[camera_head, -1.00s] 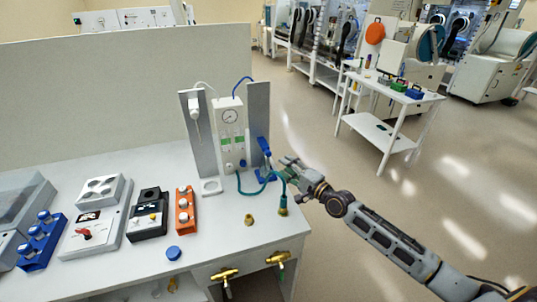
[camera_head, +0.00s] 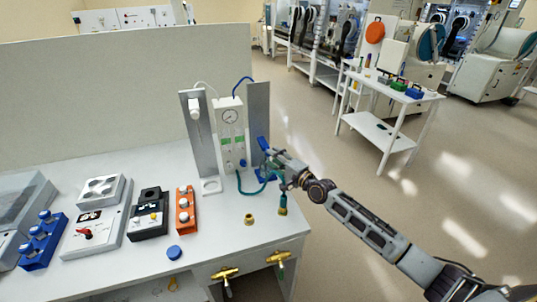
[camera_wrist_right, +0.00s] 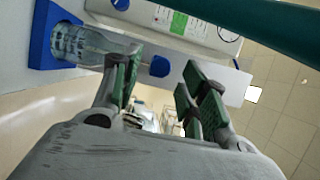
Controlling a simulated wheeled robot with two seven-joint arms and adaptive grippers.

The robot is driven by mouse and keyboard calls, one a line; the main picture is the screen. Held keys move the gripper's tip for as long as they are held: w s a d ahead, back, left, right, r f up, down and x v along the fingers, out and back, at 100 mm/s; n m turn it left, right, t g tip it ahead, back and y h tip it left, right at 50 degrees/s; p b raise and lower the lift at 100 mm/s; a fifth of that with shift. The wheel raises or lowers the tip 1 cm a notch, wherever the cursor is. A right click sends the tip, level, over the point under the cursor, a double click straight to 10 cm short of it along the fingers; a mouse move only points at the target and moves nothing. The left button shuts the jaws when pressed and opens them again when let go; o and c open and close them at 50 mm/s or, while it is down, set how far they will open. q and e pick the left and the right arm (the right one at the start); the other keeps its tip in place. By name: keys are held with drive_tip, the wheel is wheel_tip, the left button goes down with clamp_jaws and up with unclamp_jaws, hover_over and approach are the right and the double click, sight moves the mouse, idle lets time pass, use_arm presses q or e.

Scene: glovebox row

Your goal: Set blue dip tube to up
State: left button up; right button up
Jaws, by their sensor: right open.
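A blue dip tube fitting (camera_head: 263,143) is on the right-hand grey upright plate (camera_head: 258,110) of the bench rig. Its blue base piece (camera_head: 264,174) is lower down, partly hidden by my gripper. My right gripper (camera_head: 275,160) is right beside it. In the right wrist view, my open gripper (camera_wrist_right: 162,75) has green-padded fingers apart, with a small blue knob (camera_wrist_right: 159,66) showing between and beyond them. A clear bottle (camera_wrist_right: 82,43) stands in a blue holder (camera_wrist_right: 47,38) to the left. I cannot tell whether a finger touches the fitting. My left gripper is out of view.
A teal hose (camera_head: 248,187) loops below the gripper and crosses close in front of the wrist camera (camera_wrist_right: 240,22). A gauge panel (camera_head: 230,130) stands left of the fitting. Brass fittings (camera_head: 249,219) and switch boxes (camera_head: 148,215) are on the bench. Open floor lies to the right.

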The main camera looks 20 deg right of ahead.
sight(265, 158)
drive_tip(key=shift+x, duration=2)
clamp_jaws()
